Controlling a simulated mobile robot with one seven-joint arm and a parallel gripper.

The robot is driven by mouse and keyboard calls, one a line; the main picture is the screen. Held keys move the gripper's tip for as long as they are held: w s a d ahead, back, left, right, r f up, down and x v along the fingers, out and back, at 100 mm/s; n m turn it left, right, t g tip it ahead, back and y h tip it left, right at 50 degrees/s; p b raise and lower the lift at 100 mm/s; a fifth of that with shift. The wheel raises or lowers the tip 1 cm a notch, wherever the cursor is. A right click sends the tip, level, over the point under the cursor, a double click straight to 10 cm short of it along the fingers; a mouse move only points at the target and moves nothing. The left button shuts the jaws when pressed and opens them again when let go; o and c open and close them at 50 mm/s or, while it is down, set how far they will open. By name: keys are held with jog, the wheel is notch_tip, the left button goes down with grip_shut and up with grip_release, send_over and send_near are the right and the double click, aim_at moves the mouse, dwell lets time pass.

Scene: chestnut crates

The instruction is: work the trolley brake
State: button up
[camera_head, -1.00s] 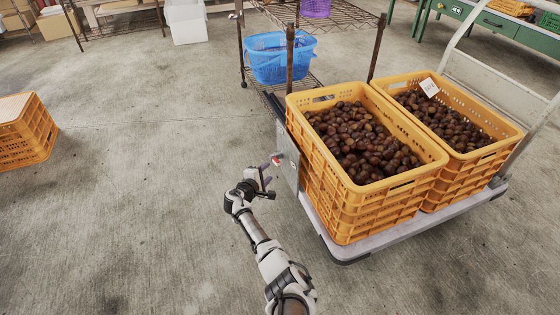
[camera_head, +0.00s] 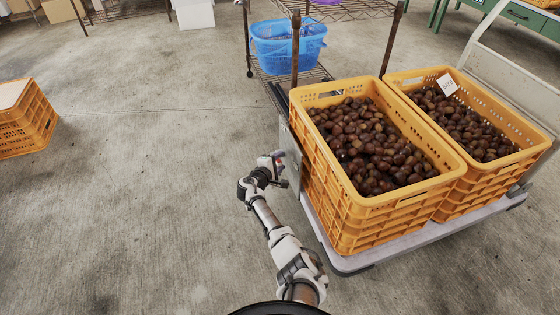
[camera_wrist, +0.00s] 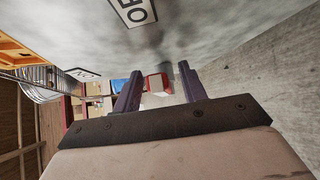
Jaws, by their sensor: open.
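The trolley (camera_head: 365,258) carries crates and has a grey upright plate (camera_head: 291,150) on its left side. The brake lever, with a red end, shows small by my gripper (camera_head: 277,163) in the head view. In the wrist view the red end (camera_wrist: 158,83) sits between the two purple fingers of my gripper (camera_wrist: 160,74), which are apart. I cannot tell whether a finger touches it. The plate (camera_wrist: 200,35) fills the top of the wrist view, with a cut-off white label (camera_wrist: 133,11) reading "OF" and a second label (camera_wrist: 82,74) too slanted to read.
Orange crates of chestnuts (camera_head: 330,215) stand on the trolley, right beside the plate. A wire rack (camera_head: 322,72) with a blue basket (camera_head: 288,48) stands behind. Another orange crate (camera_head: 25,130) is at far left. The concrete floor left of my arm is clear.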

grip_shut()
jog(key=shift+r, duration=0.1)
dwell(0.3)
